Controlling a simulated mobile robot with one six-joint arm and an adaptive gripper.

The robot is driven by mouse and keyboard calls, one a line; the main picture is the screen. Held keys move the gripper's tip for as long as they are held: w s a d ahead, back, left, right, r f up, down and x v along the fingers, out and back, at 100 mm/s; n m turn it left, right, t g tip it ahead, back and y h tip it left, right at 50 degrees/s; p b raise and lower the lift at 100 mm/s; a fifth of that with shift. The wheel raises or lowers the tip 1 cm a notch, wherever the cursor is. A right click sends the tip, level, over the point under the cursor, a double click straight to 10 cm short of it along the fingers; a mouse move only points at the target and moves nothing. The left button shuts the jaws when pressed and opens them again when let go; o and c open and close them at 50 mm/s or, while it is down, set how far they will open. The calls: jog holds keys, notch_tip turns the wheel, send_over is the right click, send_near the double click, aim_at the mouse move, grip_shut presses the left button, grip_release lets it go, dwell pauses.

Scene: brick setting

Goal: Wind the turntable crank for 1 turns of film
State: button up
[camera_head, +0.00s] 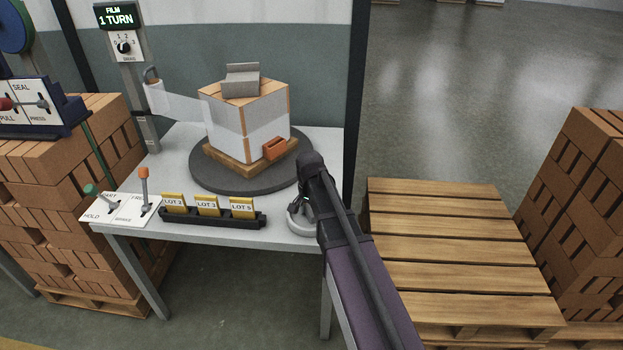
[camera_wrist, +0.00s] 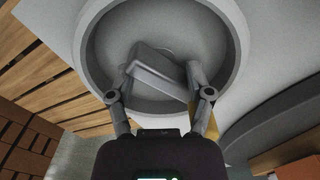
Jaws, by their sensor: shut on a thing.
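The crank is a pale round dish-like wheel (camera_head: 300,226) at the table's front right corner. It fills the top of the wrist view (camera_wrist: 238,40), with a grey block-shaped grip (camera_wrist: 155,62) inside its rim. My gripper (camera_wrist: 161,72) is shut on this grip; in the head view my arm partly hides the gripper (camera_head: 300,202) and the wheel. The dark round turntable (camera_head: 212,180) carries a small pallet of wrapped bricks (camera_head: 255,118). Clear film (camera_head: 180,104) runs from the roll (camera_head: 154,92) to the load. The display (camera_head: 116,17) reads "FILM 1 TURN".
A black rack with yellow lot cards (camera_head: 208,207) stands along the table's front edge. Left of it is a lever panel (camera_head: 122,208) with green and orange knobs. An empty wooden pallet (camera_head: 450,250) lies right of the table. Brick stacks (camera_head: 590,190) flank both sides.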

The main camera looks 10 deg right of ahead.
aim_at(310, 211)
jog(key=m, duration=0.4)
jog(key=shift+m, duration=0.3)
jog(key=m, duration=0.3)
jog(key=shift+m, duration=0.4)
notch_tip(310, 211, up, 14)
jog(key=s+m+p, duration=0.1)
jog(key=m+p, duration=0.2)
jog(key=p, duration=1.1)
jog(key=shift+m, duration=0.4)
jog(key=n, duration=0.6)
jog(key=w+n, duration=0.1)
jog(key=n, duration=0.2)
jog(key=shift+f, duration=0.1)
